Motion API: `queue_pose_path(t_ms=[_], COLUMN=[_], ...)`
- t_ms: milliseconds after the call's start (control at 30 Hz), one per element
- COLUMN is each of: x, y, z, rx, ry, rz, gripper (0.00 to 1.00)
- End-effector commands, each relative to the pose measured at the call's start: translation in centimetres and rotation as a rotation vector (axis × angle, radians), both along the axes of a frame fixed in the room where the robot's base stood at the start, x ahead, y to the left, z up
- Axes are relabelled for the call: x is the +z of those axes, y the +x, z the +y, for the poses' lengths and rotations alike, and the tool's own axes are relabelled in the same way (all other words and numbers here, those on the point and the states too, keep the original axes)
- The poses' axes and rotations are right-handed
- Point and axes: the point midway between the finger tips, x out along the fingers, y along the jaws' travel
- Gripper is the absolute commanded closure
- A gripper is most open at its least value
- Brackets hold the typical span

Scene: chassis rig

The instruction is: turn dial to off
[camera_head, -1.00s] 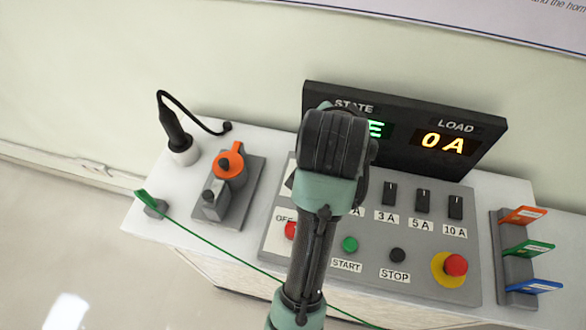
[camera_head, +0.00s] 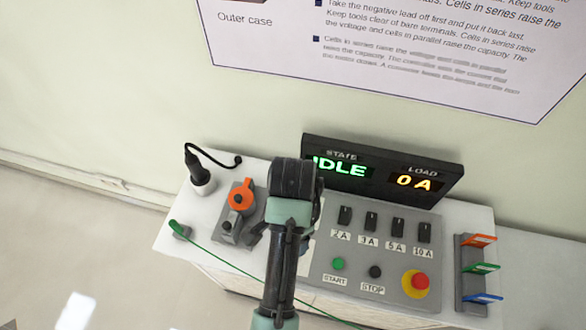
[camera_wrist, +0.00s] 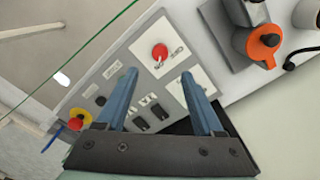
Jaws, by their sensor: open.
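A red knob (camera_wrist: 160,52) sits on a white plate with small labels I cannot read, on the grey control panel (camera_wrist: 112,68) in the wrist view. A second white plate (camera_wrist: 206,78) lies beside it, partly behind a finger, so anything on its covered part is hidden. My gripper (camera_wrist: 159,73) is open, with its two blue fingers apart and nothing between them. The red knob shows beyond the gap between the fingertips. In the head view my arm covers the left part of the panel (camera_head: 340,289), including the knob.
The display (camera_head: 430,187) reads IDLE and 0 A. Several black switches (camera_head: 371,220), a green START button (camera_head: 339,263), a black STOP button (camera_head: 375,271) and a red stop knob (camera_head: 420,280) are on the panel. An orange rotary handle (camera_head: 240,197) and a green cable (camera_head: 225,262) lie left.

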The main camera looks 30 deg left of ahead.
Motion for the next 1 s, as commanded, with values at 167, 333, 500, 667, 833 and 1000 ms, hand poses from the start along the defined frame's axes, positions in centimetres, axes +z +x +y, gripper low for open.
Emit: queue_pose_path(t_ms=[167, 333, 500, 667, 833, 1000], x=[-3.9, -7.3, -9.3, -10.1, -10.3, -10.2], y=[-0.1, -0.1, 0.0, 0.0, 0.1, 0.1], z=[-0.1, -0.1, 0.0, 0.0, 0.0, 0.0], rx=[0.000, 0.000, 0.000, 0.000, 0.000, 0.000], ry=[-0.001, -0.002, -0.001, 0.001, 0.001, 0.001], rz=[0.005, 0.003, -0.001, -0.003, -0.003, -0.003], gripper=[0.31, 0.31, 0.31, 0.31, 0.31, 0.44])
